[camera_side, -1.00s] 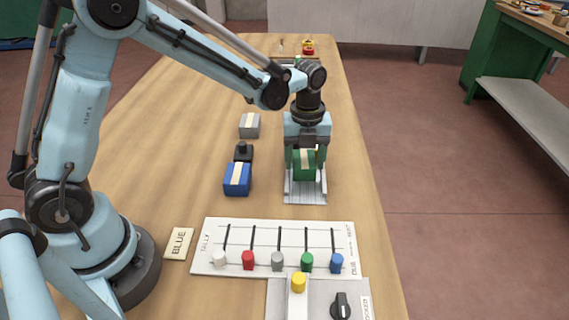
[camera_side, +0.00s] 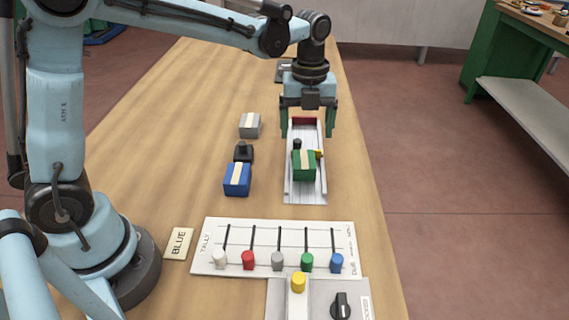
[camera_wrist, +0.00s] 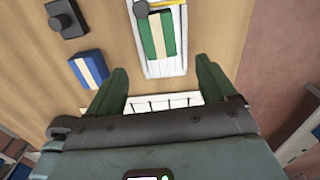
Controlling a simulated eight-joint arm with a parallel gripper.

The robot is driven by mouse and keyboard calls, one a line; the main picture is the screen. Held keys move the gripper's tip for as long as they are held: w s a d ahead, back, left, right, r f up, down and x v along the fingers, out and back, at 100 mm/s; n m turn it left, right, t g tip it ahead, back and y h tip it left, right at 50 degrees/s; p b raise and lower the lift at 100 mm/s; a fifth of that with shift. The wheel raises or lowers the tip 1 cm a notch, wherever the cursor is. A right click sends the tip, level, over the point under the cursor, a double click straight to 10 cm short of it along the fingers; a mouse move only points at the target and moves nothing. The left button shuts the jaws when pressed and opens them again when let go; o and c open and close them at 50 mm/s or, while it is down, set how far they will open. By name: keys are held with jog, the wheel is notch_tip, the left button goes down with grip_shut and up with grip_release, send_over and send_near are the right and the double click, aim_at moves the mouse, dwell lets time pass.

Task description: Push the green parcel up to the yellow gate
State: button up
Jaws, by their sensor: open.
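The green parcel (camera_side: 304,166), with a cream stripe, sits in the white channel (camera_side: 319,191). It also shows in the wrist view (camera_wrist: 157,36). The yellow gate (camera_side: 319,154) shows just behind the parcel, mostly hidden by it, with a dark knob (camera_side: 297,143) at its left. In the wrist view the yellow bar (camera_wrist: 174,4) lies close along the parcel's far edge; I cannot tell whether they touch. My gripper (camera_side: 308,134) is open and empty, above the channel and higher than the parcel. Its green fingers are apart and clear of the parcel.
A dark red block (camera_side: 305,121) lies at the channel's far end. Left of the channel are a blue parcel (camera_side: 237,180), a black knobbed device (camera_side: 243,152) and a grey parcel (camera_side: 250,125). The tally board (camera_side: 205,256) with coloured sliders lies nearer.

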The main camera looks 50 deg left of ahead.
jog(key=shift+r, duration=1.75)
jog(key=s+a+n+t, duration=0.2)
jog(key=s+n, duration=0.4)
jog(key=n, duration=0.7)
jog(key=s+a+n+t, duration=0.2)
jog(key=s+n+t, duration=0.3)
jog(key=n, duration=0.8)
jog(key=s, duration=0.2)
jog(key=shift+s+a+f, duration=0.25)
jog(key=shift+s+f, duration=0.05)
jog(key=shift+f, duration=0.1)
